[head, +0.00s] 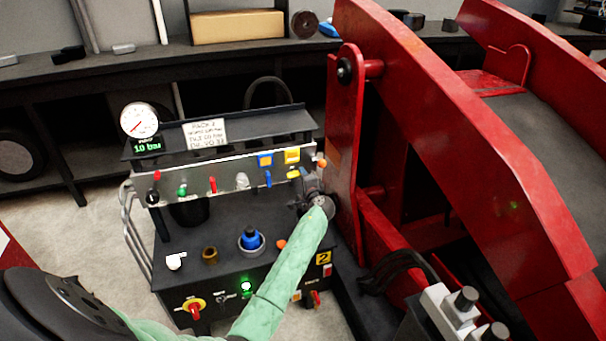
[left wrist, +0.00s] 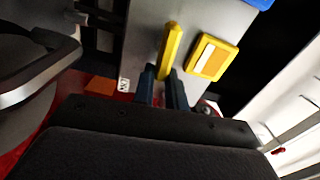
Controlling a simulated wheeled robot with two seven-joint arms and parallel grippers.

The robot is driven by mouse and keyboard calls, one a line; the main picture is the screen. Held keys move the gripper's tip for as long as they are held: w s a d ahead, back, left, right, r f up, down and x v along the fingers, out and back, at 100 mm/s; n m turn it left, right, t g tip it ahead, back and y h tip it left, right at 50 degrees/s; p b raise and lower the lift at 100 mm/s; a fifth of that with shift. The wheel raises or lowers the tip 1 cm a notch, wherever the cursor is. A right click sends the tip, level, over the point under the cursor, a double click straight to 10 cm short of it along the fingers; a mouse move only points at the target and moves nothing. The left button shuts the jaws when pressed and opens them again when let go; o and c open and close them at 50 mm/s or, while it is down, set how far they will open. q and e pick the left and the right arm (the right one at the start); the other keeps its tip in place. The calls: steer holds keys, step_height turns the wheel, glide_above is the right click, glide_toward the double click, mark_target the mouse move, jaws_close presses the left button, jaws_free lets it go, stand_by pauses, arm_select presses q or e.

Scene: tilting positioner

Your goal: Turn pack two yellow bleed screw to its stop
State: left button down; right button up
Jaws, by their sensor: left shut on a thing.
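The yellow bleed screw (left wrist: 172,45) shows in the left wrist view as a long yellow bar, its lower end between my fingers. In the head view a small yellow part of it (head: 294,174) shows at the right end of the valve panel, beside my gripper. My left gripper (head: 307,192) is at that panel end, close to the red frame. In the left wrist view its two dark fingers (left wrist: 163,88) are shut on the yellow bar. My right gripper is out of view.
The valve panel (head: 205,172) carries red, green, white and blue handles. A gauge (head: 139,121) stands above a display reading 10 bar. A yellow tag (left wrist: 212,57) sits beside the screw. The large red frame (head: 345,130) stands close on the right. Grey floor (head: 90,220) is clear at left.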

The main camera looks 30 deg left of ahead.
arm_select(q)
steer(key=shift+f+m, duration=0.2)
steer(key=shift+m, duration=0.4)
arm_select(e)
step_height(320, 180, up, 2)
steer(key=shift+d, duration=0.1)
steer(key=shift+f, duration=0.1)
arm_select(q)
steer(key=c, duration=1.4)
jaws_free()
steer(key=shift+c, duration=0.2)
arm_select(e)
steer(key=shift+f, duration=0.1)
